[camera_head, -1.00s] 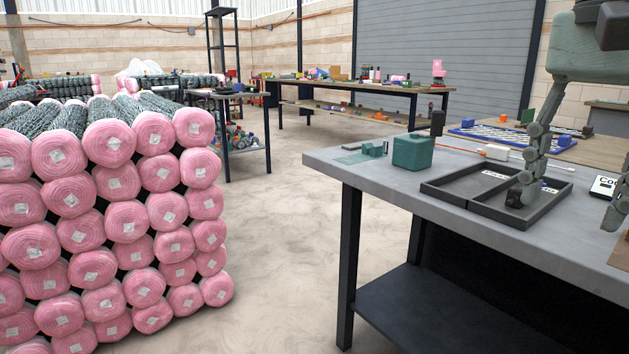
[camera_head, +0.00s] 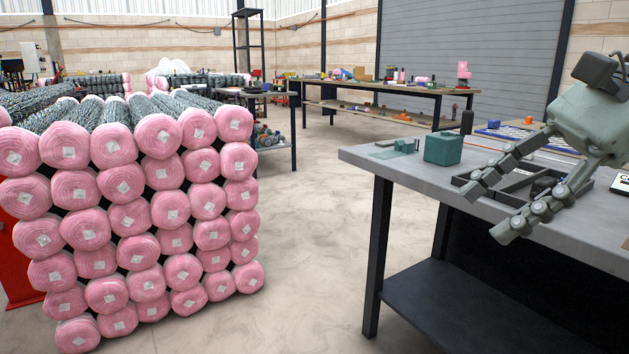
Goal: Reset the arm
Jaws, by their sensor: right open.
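My right gripper (camera_head: 490,211) is at the right of the head view, in front of and above the grey workbench (camera_head: 412,176). Its two jointed fingers are spread apart and point down and to the left, with nothing between them. Behind the fingers, a black divided tray (camera_head: 462,181) lies on the bench and is partly hidden by them. My left gripper is not in the head view.
A teal block (camera_head: 443,148) and a small green part (camera_head: 405,145) sit near the bench's left end. Stacked pink-ended rolls (camera_head: 130,215) fill the left. The floor (camera_head: 315,230) between them is clear. A long cluttered table (camera_head: 380,87) stands behind.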

